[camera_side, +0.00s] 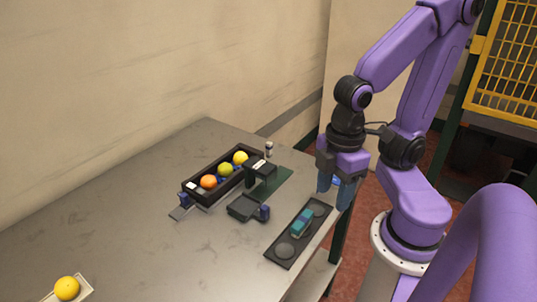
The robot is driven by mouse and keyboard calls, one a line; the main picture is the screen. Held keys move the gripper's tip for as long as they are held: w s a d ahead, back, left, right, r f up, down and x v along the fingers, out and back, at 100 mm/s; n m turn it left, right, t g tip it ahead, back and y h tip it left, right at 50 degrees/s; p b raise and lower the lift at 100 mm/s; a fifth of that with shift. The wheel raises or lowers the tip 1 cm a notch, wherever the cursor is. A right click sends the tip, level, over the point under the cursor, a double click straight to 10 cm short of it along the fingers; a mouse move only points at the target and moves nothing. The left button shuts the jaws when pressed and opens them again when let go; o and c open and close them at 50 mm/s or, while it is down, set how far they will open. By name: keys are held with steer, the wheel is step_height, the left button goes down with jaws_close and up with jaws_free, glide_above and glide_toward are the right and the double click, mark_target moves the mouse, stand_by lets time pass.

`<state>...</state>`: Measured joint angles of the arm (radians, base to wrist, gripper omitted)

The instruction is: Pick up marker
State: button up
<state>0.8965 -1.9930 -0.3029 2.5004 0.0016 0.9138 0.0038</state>
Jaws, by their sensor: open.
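My gripper (335,189) hangs pointing down at the table's right edge, its blue fingers apart and nothing seen between them. It is up and to the right of a long dark tray (272,259). A small teal and blue block-like item (301,222) lies in that tray, between two round grey pieces. No item is clearly recognisable as a marker; I cannot tell whether the teal item is one. A small white and dark upright item (269,149) stands at the back of the table and is too small to identify.
A black box (222,161) holds an orange (208,182), a green fruit (225,169) and a yellow fruit (240,158). A dark device (243,208) sits in front. Another yellow-orange fruit (67,288) rests on a pale holder at lower left. The table's left middle is clear.

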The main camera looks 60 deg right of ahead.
steer(key=w+a+r+m, duration=0.1)
steer(key=w+a+m, duration=0.1)
steer(key=w+m, duration=1)
steer(key=w+d+m+h, duration=0.1)
steer(key=w+d+m, duration=0.4)
steer(key=w, duration=1)
steer(key=m, duration=1.4)
glide_above(269, 143)
steer(key=a, duration=0.2)
step_height(269, 143, down, 7)
steer(key=shift+h, duration=0.4)
steer(key=f, duration=0.5)
steer(key=d+f, duration=0.1)
steer(key=f, duration=0.5)
steer(key=d+f, duration=0.1)
steer(key=f, duration=0.4)
steer(key=shift+w+d+f, duration=0.1)
steer(key=shift+d+f, duration=0.15)
steer(key=shift+f, duration=0.1)
jaws_close()
